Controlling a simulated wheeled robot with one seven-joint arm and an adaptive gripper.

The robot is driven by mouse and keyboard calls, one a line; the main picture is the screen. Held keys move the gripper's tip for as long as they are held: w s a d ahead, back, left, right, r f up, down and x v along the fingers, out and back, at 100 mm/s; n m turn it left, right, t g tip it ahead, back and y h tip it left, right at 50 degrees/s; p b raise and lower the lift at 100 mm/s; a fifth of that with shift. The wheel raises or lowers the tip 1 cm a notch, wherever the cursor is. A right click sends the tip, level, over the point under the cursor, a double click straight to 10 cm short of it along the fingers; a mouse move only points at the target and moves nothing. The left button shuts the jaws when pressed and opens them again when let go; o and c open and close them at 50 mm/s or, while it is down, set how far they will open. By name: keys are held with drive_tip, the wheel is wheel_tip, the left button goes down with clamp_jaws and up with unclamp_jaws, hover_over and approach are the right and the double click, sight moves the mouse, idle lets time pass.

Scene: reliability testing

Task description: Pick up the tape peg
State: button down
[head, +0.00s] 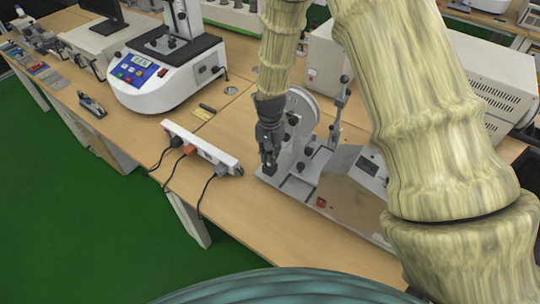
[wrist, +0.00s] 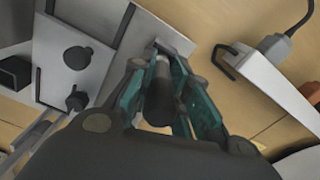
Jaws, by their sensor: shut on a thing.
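My gripper (head: 268,162) points down over the left front edge of a grey metal testing machine (head: 305,191) on the wooden table. In the wrist view my gripper (wrist: 163,85) has its teal fingers closed around a dark cylindrical piece (wrist: 158,97), which seems to be the tape peg. The peg lies between the fingers, close to the machine's pale metal plate (wrist: 108,52). Whether the peg still touches the machine cannot be told. In the head view the fingers hide most of it.
A white power strip (head: 203,146) with plugged cables lies just left of the machine. A white instrument with a display (head: 165,80) stands farther back. Small tools (head: 92,106) lie on the left table. Bare tabletop (head: 228,200) is free in front of the strip.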

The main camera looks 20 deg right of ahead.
sight(270, 154)
drive_tip(key=shift+r+b, duration=0.65)
drive_tip(key=shift+r, duration=0.7)
drive_tip(key=shift+s+r, duration=0.25)
drive_tip(key=shift+s, duration=0.05)
drive_tip(key=s+a+r+b, duration=0.1)
drive_tip(key=s+b, duration=0.3)
drive_tip(key=s, duration=1.1)
drive_tip(key=shift+s+a+r, duration=0.15)
drive_tip(key=shift+a+r, duration=0.15)
drive_tip(key=shift+a, duration=0.2)
drive_tip(key=shift+f, duration=0.25)
